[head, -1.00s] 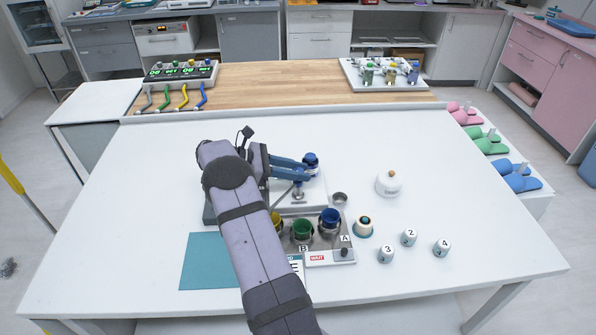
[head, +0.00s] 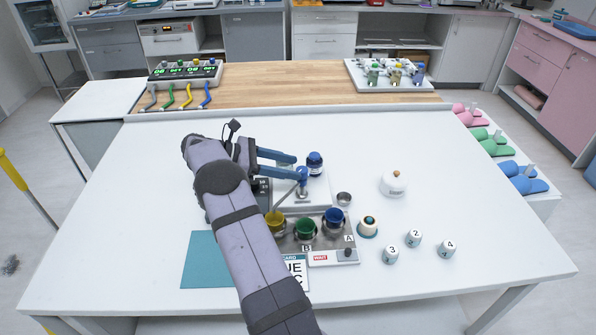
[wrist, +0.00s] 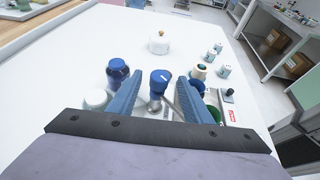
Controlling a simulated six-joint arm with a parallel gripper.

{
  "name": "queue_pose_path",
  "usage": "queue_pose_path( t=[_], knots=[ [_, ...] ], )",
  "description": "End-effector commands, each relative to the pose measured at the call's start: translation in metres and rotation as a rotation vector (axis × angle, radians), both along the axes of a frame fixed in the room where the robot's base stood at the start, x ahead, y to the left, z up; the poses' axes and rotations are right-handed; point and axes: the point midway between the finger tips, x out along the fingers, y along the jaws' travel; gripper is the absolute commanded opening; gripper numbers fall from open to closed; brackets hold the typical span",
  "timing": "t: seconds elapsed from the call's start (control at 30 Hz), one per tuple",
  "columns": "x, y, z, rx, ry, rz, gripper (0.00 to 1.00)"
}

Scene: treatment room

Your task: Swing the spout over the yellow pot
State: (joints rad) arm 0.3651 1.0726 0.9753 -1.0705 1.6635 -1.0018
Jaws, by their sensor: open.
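The yellow pot (head: 275,221) stands in a stand at the front, left of the green pot (head: 305,229) and the blue pot (head: 334,221); my arm partly covers its left side. Behind the pots is a blue-topped knob (head: 302,175) over silver parts; it also shows in the wrist view (wrist: 159,78). A metal spout (wrist: 172,109) seems to run from below it; where its tip points is unclear. My gripper (head: 300,166) is open, its two blue fingers around the knob, with gaps visible in the wrist view. The yellow pot is not visible there.
A blue-lidded jar (head: 315,163) stands close behind the knob. A small metal cup (head: 344,199) is to the right. A white lidded pot (head: 393,184) and numbered cups (head: 414,238) stand further right. A teal mat (head: 205,258) lies front left. The table's back left is clear.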

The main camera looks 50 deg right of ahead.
Motion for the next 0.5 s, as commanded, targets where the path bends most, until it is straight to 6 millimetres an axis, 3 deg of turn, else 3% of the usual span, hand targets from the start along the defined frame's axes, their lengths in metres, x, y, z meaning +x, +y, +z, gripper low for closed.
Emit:
queue_pose_path(
  t=[0.2,0.5],
  knots=[
    [0.014,0.017,0.008,0.001,-0.001,0.001,0.45],
    [0.017,0.021,0.011,0.001,0.001,-0.001,0.45]
  ],
)
